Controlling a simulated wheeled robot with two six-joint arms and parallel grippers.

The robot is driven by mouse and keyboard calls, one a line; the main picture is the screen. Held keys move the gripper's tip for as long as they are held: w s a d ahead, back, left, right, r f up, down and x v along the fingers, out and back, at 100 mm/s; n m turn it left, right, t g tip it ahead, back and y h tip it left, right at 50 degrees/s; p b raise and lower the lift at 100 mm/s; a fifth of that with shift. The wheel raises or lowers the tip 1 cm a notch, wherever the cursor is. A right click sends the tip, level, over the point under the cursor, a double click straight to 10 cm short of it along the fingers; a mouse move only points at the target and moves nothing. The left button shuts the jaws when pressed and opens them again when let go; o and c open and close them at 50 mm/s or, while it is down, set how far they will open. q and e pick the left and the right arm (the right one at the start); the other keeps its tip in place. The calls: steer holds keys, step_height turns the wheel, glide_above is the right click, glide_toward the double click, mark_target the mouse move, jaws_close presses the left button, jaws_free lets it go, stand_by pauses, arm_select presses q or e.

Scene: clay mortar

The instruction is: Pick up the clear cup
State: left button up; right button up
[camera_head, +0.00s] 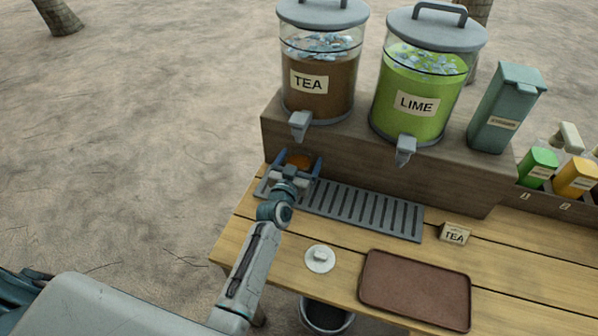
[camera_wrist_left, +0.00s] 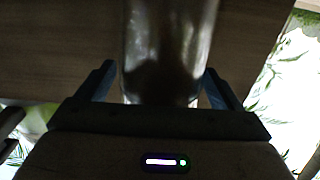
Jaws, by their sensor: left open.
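The clear cup (camera_wrist_left: 168,50) shows in the left wrist view as an upright, shiny, see-through shape between the two blue fingers of my left gripper (camera_wrist_left: 160,88). Its lower end is hidden behind the gripper body. In the head view my left gripper (camera_head: 299,166) is at the left end of the drip tray, below the tea dispenser's tap. It is open, with a finger on each side of the cup. A small orange-brown patch shows between the fingers there; the cup itself is mostly hidden by my wrist. My right gripper is not in view.
The tea dispenser (camera_head: 320,85) and lime dispenser (camera_head: 415,100) stand on a wooden riser (camera_head: 360,160) behind the slotted drip tray (camera_head: 365,210). A white lid (camera_head: 320,258), a brown tray (camera_head: 415,290) and a TEA card (camera_head: 455,234) lie on the table. A bucket (camera_head: 326,317) is below.

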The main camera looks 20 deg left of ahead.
arm_select(q)
steer(key=shift+w+f, duration=0.1)
steer(key=shift+w, duration=0.6)
steer(key=shift+s, duration=0.1)
steer(key=c, duration=1.8)
steer(key=shift+r, duration=0.2)
